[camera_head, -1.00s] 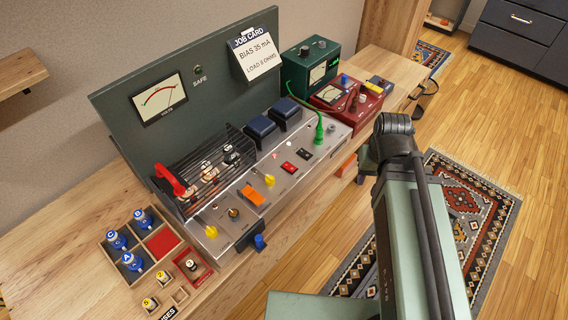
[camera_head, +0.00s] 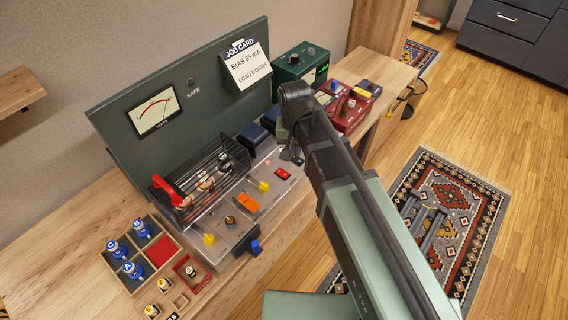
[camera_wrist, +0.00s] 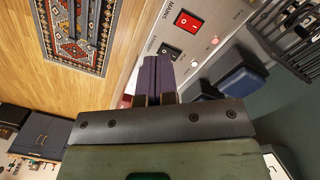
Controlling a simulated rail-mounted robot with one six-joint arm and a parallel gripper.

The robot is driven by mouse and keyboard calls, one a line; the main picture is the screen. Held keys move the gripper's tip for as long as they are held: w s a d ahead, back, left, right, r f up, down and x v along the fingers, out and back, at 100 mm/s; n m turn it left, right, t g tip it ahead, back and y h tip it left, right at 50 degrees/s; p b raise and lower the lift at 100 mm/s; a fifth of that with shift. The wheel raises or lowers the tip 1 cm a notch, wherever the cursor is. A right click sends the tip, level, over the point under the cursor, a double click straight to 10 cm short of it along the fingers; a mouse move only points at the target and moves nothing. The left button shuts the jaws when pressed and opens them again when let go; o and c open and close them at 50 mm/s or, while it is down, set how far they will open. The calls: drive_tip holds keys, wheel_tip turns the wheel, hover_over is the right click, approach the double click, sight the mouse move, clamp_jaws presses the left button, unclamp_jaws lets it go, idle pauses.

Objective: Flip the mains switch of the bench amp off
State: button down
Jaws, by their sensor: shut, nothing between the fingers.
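The bench amp has a metal front panel and a tall green back panel (camera_head: 200,85). Its mains switch, a red rocker in a black frame, shows in the head view (camera_head: 283,173) and under the MAINS lettering in the wrist view (camera_wrist: 187,21). I cannot tell its position. A similar rocker, the standby switch (camera_wrist: 168,50), sits beside it in the wrist view; my arm hides it in the head view. My gripper (camera_wrist: 158,62) is shut and empty, its dark fingertips over the panel close to the standby switch. Whether they touch anything is unclear.
Dark blue covered blocks (camera_head: 253,136) stand behind. A red instrument box (camera_head: 352,115) stands to the right.

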sight(285, 174)
drive_tip(key=w+a+m, duration=0.1)
drive_tip(key=m, duration=0.1)
drive_tip(key=w+a+m, duration=0.1)
drive_tip(key=a+m, duration=0.1)
drive_tip(key=m, duration=0.1)
drive_tip(key=w+a+m, duration=0.1)
drive_tip(key=m, duration=0.1)
drive_tip(key=shift+w+a+r+h, duration=0.2)
drive_tip(key=shift+a+r+h, duration=0.15)
drive_tip(key=shift+a+h, duration=0.05)
drive_tip(key=f+b, duration=0.4)
drive_tip(key=d+f+b, duration=0.1)
drive_tip(key=f+b, duration=0.4)
drive_tip(key=s+f+b, duration=0.1)
drive_tip(key=f+b, duration=0.4)
drive_tip(key=shift+d, duration=0.2)
drive_tip(key=shift+r, duration=0.1)
